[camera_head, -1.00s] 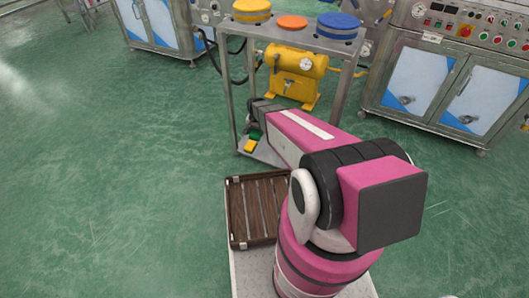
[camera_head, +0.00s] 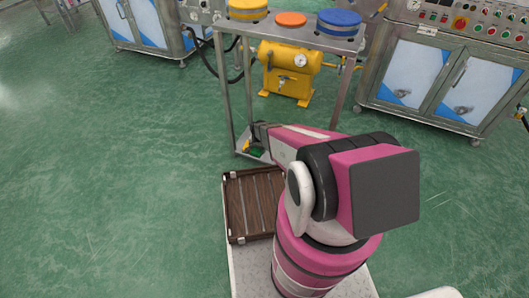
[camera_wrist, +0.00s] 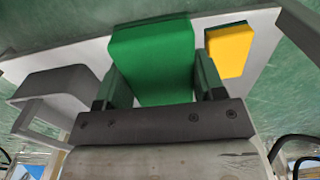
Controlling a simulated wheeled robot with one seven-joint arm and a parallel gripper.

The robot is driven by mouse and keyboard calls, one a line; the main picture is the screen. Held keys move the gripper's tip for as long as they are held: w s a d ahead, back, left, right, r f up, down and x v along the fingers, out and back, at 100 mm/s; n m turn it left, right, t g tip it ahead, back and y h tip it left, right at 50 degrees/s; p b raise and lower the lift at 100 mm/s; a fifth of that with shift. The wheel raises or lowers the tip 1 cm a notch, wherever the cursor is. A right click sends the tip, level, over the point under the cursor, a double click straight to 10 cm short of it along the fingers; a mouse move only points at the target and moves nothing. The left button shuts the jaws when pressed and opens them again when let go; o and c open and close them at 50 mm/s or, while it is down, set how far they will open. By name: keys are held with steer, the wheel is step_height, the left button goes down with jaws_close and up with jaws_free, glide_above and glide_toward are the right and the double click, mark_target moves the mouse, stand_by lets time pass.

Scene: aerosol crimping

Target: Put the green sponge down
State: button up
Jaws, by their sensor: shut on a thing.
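The green sponge (camera_wrist: 152,58) is a block held between the two fingers of my gripper (camera_wrist: 154,84); it fills the gap in the wrist view. In the head view the green sponge (camera_head: 257,152) is a small patch below my gripper (camera_head: 256,138), at the lower shelf of the metal stand. In the wrist view the grey shelf (camera_wrist: 264,38) shows around the sponge. I cannot tell whether the sponge touches it. A yellow sponge (camera_wrist: 228,50) lies on this shelf beside the green one, a small gap apart; it also shows in the head view (camera_head: 246,146).
The metal stand (camera_head: 224,90) has yellow, orange and blue round items on its top. A yellow compressor (camera_head: 289,72) is behind it. A brown slatted crate (camera_head: 228,208) sits on my base. A grey bracket-like form (camera_wrist: 58,86) is left of my gripper.

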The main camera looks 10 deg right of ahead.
glide_above(265, 154)
steer(key=f, duration=0.3)
steer(key=shift+w+a+f, duration=0.15)
steer(key=shift+w+f, duration=0.05)
steer(key=shift+f, duration=2.2)
steer(key=shift+f, duration=0.1)
steer(key=o, duration=0.8)
steer(key=shift+o, duration=0.2)
